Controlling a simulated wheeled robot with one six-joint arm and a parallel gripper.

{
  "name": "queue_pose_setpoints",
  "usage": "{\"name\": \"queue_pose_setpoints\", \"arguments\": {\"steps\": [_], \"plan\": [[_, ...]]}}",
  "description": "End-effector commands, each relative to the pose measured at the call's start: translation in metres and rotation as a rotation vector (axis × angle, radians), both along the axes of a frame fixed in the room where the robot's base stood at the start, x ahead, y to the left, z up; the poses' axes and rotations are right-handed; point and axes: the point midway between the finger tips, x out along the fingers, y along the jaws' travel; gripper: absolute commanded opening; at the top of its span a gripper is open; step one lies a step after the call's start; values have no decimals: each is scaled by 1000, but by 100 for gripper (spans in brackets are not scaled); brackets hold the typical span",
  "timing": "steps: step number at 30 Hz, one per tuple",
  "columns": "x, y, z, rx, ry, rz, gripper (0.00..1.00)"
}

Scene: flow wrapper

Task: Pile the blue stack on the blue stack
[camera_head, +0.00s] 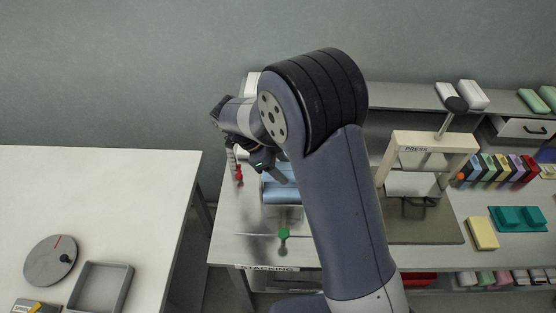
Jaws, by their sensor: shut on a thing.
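My gripper (277,174) is at the left end of the bench, partly hidden by my own wrist and arm. It is shut on a blue stack, and its fingertips are hard to make out. Light blue pieces (285,194) show just under and beside the gripper, above the bench's stacking area. Where one blue stack ends and the other begins cannot be told from this view. My arm covers their right side.
A green knob (283,234) stands in front of the blue pieces. A red-tipped item (239,174) is to their left. A press (433,150) stands right of my arm. A separate white table (120,190) with a grey tray (101,286) is at left, across a gap.

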Motion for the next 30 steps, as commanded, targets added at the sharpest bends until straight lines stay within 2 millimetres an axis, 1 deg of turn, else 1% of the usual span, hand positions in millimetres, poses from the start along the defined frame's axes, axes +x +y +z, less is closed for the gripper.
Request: {"name": "queue_pose_setpoints", "arguments": {"steps": [8,24,30], "plan": [[0,0,-15,1,0,0,32],[0,0,-65,1,-1,1,32],[0,0,-66,2,-1,1,32]]}}
